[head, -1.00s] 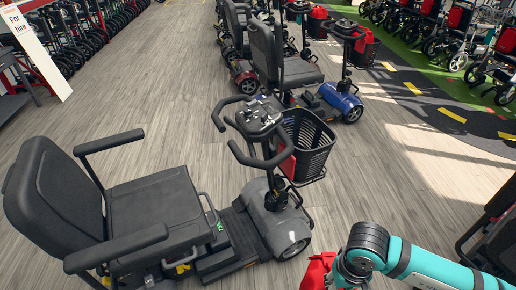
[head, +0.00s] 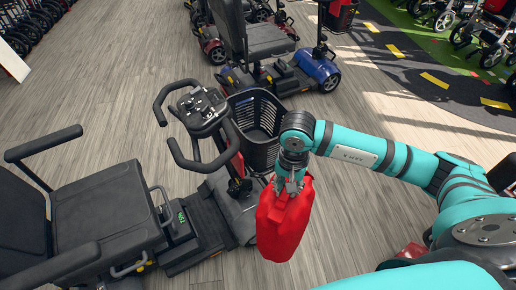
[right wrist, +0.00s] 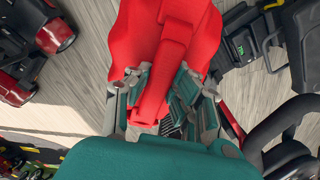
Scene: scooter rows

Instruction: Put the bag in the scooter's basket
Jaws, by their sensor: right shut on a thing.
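My right gripper (head: 290,182) is shut on the top of a red bag (head: 284,222) and holds it hanging upright in the air. In the right wrist view the gripper's fingers (right wrist: 162,100) close around a red strap of the bag (right wrist: 165,35). The grey scooter (head: 232,200) stands to the left of the bag. Its black mesh basket (head: 258,125) hangs in front of the handlebars and looks empty. The bag is on the near side of the basket, apart from its opening, and hides a bit of the scooter's front. My left gripper is not in view.
The scooter's handlebars (head: 197,110) rise just left of the basket. Its armchair seat (head: 105,215) is at the lower left. A blue scooter (head: 322,68) stands behind. Clear wooden floor (head: 345,225) lies right of the bag.

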